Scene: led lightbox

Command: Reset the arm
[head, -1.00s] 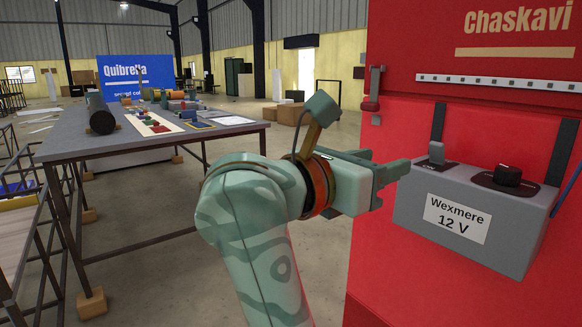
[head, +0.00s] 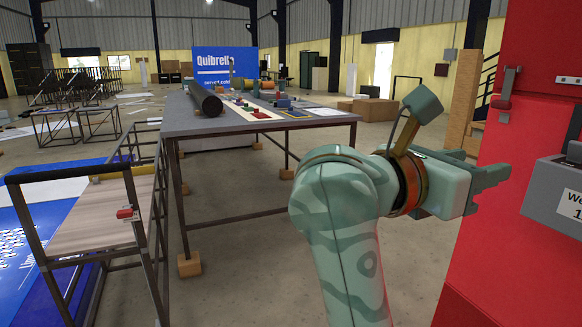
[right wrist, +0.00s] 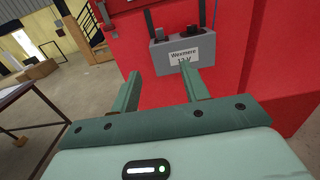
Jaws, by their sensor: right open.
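My right arm (head: 345,235), pale green with darker camouflage patches, stands bent in the middle of the head view. My right gripper (head: 488,175) points right toward the red cabinet (head: 500,230). In the right wrist view its two green fingers (right wrist: 160,92) are apart with nothing between them. Beyond them is a grey box (right wrist: 184,48) labelled "Wexmere 12 V" on the red cabinet front, apart from the fingers. In the head view the grey box (head: 552,208) is cut off by the right edge. My left gripper is out of view.
A long grey table (head: 215,125) carries a black cylinder (head: 205,99) and several small coloured parts. A wheeled cart (head: 100,210) with a wooden deck stands at the left, beside a blue panel (head: 45,235). Cardboard boxes (head: 375,110) lie farther back. The floor between table and cabinet is clear.

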